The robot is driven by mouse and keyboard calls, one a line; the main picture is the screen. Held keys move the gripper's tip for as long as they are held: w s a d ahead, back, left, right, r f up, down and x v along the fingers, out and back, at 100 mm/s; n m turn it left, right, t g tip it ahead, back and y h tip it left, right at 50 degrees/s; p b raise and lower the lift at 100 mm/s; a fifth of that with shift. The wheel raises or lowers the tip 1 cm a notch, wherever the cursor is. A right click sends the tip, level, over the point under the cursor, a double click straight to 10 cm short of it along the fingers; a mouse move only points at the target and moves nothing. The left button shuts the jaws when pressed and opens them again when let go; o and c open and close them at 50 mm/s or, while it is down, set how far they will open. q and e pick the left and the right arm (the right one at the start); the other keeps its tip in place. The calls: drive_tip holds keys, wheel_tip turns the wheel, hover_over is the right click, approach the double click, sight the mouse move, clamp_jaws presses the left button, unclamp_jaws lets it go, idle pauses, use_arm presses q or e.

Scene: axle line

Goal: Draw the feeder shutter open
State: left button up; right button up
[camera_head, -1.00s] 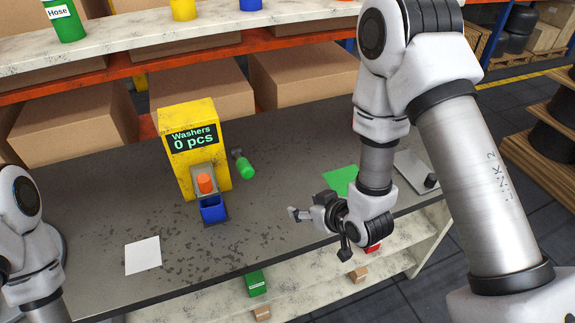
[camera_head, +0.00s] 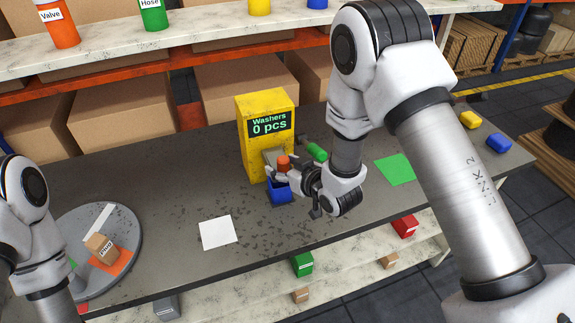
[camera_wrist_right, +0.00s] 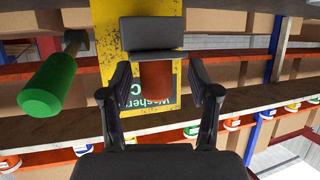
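The yellow washer feeder (camera_head: 254,150) stands on the grey table, its display reading "Washers 0 pcs". On its front is a grey shutter (camera_head: 271,155) with an orange knob (camera_head: 284,163); a blue bin (camera_head: 278,190) sits below. My right gripper (camera_head: 283,171) is at the knob in the head view. In the right wrist view its two fingers (camera_wrist_right: 160,90) are open on either side of the orange knob (camera_wrist_right: 155,82), with gaps showing on both sides. My left arm shows at the left edge, but its gripper is out of view.
A green handle (camera_head: 316,152) sticks out beside the feeder; it also shows in the wrist view (camera_wrist_right: 48,85). A white sheet (camera_head: 218,233) and green sheet (camera_head: 396,169) lie on the table. A round grey turntable (camera_head: 128,262) holding a box is at left.

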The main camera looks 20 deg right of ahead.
drive_tip(key=c, duration=0.5)
drive_tip(key=shift+d, duration=0.1)
drive_tip(key=c, duration=0.6)
drive_tip(key=shift+d+f, duration=0.1)
drive_tip(key=shift+d, duration=0.05)
clamp_jaws()
drive_tip(key=shift+s, duration=0.5)
drive_tip(key=shift+f, duration=0.1)
drive_tip(key=o, duration=1.1)
unclamp_jaws()
drive_tip(key=shift+s, duration=0.1)
drive_tip(key=shift+o, duration=0.2)
